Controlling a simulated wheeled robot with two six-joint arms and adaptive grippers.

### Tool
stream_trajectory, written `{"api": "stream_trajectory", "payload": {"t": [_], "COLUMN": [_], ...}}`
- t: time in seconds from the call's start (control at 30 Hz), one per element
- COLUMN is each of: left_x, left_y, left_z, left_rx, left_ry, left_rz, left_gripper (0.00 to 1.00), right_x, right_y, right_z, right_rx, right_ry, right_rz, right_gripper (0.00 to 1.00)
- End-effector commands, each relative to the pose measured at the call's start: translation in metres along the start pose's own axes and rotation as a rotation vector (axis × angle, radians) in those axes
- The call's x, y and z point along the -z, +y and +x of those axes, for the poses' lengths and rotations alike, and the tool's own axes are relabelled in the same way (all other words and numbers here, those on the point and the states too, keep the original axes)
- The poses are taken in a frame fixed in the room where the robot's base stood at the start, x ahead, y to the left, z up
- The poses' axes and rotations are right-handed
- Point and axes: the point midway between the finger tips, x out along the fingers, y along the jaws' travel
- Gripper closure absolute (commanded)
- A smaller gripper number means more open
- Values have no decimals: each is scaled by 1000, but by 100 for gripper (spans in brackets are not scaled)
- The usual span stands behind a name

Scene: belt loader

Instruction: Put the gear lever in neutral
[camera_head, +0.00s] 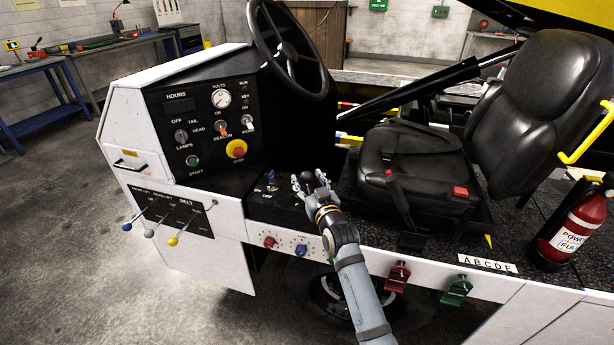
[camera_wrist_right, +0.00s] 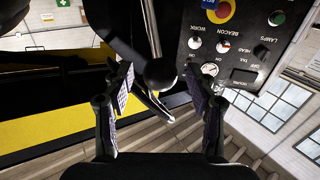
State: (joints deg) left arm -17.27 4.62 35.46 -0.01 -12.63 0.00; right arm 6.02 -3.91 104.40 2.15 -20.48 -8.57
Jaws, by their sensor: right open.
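The fingers (camera_wrist_right: 160,100) show apart on both sides of the knob in the wrist view, with gaps and no clear contact. The lever's base and gear markings are hidden or too small to read. My left gripper is not in view.
A small lever with a blue knob (camera_head: 271,177) stands just left of the gripper. The steering wheel (camera_head: 287,48) and control panel (camera_head: 205,115) are beyond. The black seat (camera_head: 415,160) is to the right. Red and blue knobs (camera_head: 285,246) sit on the side panel below.

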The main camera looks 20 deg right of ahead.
Motion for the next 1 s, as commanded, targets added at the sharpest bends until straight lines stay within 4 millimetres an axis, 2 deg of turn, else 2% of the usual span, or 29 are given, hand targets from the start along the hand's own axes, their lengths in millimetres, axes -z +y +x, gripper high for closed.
{"api": "stream_trajectory", "payload": {"t": [0.1,0.37,0.47,0.8,1.0], "left_x": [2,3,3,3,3], "left_y": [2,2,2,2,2], "left_z": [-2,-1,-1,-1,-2], "left_rx": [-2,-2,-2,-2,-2], "left_ry": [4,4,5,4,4], "left_rz": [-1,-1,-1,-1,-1], "left_gripper": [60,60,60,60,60], "right_x": [0,0,0,0,0], "right_y": [0,0,0,0,0], "right_z": [10,12,12,12,12], "right_rx": [0,0,0,0,0], "right_ry": [0,-1,-1,-1,-1], "right_rz": [-1,-1,-1,0,0], "right_gripper": [43,43,54,100,100]}}
